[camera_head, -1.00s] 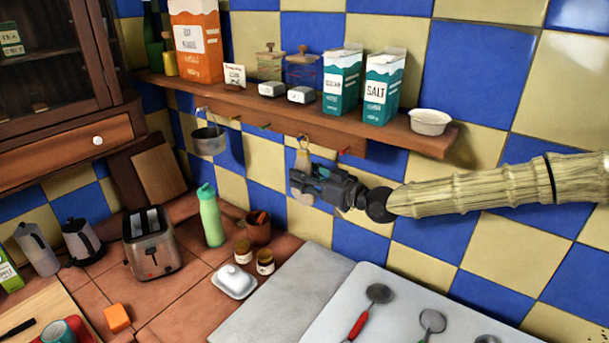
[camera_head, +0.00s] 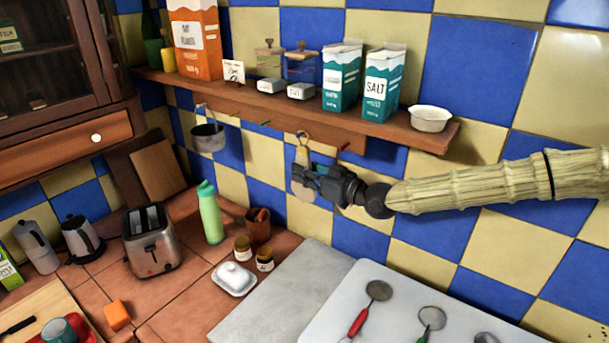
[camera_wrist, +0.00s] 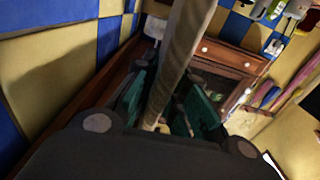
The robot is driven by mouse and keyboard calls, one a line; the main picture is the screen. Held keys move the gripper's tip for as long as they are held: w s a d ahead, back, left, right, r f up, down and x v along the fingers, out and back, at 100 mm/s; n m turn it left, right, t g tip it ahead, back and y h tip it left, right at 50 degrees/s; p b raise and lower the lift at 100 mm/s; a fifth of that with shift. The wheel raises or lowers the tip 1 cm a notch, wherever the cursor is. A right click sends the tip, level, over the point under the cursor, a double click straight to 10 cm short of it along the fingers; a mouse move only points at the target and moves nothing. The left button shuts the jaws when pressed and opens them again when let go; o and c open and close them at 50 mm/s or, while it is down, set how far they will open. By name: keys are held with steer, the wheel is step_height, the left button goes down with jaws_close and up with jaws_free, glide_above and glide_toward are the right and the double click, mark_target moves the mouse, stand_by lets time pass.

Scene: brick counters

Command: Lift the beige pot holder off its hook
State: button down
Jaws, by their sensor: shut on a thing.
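The beige pot holder (camera_head: 303,156) hangs flat below the wooden shelf, with a ring at its top close to the hook rail. I cannot tell whether the ring still touches its hook. My gripper (camera_head: 304,177) reaches in from the right and is shut on the pot holder's middle. The pot holder shows above and below the dark fingers. In the wrist view, the beige pot holder (camera_wrist: 181,55) runs as a tilted strip between the teal-padded fingers (camera_wrist: 163,112).
The wooden shelf (camera_head: 265,113) above carries cartons, jars and a white bowl (camera_head: 430,119). A small metal pot (camera_head: 208,138) hangs left of the pot holder. A green bottle (camera_head: 210,215) and small jars stand on the counter below. The tiled wall is close behind.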

steer(key=s+a+r+b, duration=0.1)
steer(key=s+a+b, duration=0.6)
steer(key=s+a, duration=0.3)
steer(key=s, duration=0.4)
steer(key=shift+s+a+r+b, duration=0.15)
steer(key=shift+s+a+b, duration=0.15)
steer(key=shift+b, duration=0.05)
